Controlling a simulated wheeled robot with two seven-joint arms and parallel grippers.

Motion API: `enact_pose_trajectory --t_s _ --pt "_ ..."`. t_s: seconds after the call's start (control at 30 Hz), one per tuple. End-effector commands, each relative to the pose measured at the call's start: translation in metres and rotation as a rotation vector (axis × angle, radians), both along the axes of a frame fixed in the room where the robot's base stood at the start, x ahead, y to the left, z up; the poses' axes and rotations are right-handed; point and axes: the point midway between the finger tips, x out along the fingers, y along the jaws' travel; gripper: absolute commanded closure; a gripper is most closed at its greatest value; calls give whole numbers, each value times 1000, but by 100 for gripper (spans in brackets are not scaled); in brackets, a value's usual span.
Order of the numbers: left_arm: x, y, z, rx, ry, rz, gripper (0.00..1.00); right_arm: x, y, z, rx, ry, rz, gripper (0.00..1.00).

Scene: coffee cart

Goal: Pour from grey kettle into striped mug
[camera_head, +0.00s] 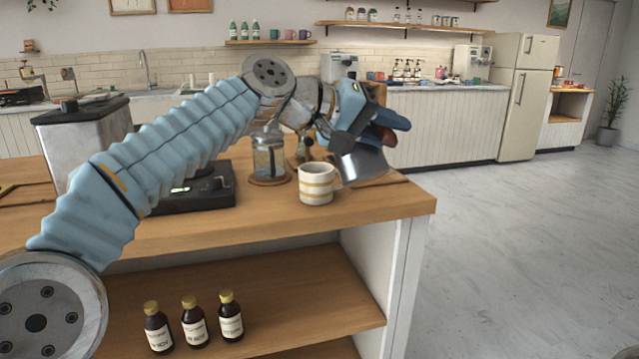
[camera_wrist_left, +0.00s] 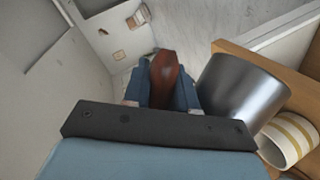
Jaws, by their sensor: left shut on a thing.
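The grey kettle (camera_head: 362,166) is a metal vessel, partly hidden behind my left gripper (camera_head: 384,124). It also shows in the left wrist view (camera_wrist_left: 238,88). My left gripper is shut on its reddish-brown handle (camera_wrist_left: 165,72), and both fingers (camera_wrist_left: 163,92) lie against the handle's sides. In the head view the kettle looks tilted, just right of the mug. The striped mug (camera_head: 316,187), white with yellow bands, stands upright on the counter, and it shows beside the kettle in the left wrist view (camera_wrist_left: 290,140). The kettle's spout and the mug's inside cannot be made out. My right gripper is not in view.
A glass jar (camera_head: 268,158) stands on a round coaster behind the mug. A black scale (camera_head: 195,195) and a grey machine (camera_head: 85,135) are at the left. Several brown bottles (camera_head: 195,322) stand on the lower shelf. The wooden counter (camera_head: 400,205) ends just right of the kettle.

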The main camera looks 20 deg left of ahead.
Motion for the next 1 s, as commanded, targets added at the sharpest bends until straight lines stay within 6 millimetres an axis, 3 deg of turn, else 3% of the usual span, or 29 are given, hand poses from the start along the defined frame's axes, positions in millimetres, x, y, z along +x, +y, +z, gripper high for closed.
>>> enact_pose_trajectory --t_s 1.0 --pt "2 2 9 -35 28 0 100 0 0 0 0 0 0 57"
